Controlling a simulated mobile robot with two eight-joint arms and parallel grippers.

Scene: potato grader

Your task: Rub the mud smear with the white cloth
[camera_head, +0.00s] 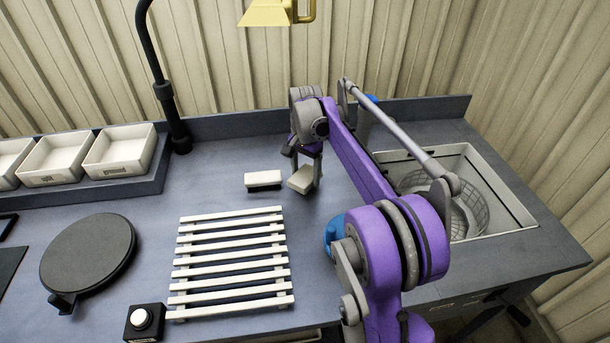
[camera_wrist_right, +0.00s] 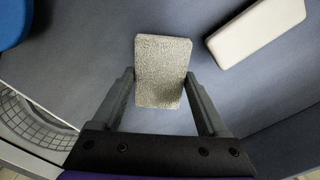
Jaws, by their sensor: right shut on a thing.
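My right gripper (camera_head: 303,176) is over the back middle of the bench, pointing down. It is shut on the white cloth (camera_head: 301,180), a small off-white folded pad. In the right wrist view the cloth (camera_wrist_right: 163,70) shows a rough woven face between the two fingers (camera_wrist_right: 165,104). I cannot tell whether the cloth touches the bench. I can make out no mud smear in either view. My left gripper is not in view.
A white block with a dark underside (camera_head: 263,178) lies just left of the cloth. A white slatted rack (camera_head: 231,262), round dark plate (camera_head: 88,252), button box (camera_head: 143,322) and white trays (camera_head: 121,148) stand left. A sink with a wire basket (camera_head: 500,205) is right.

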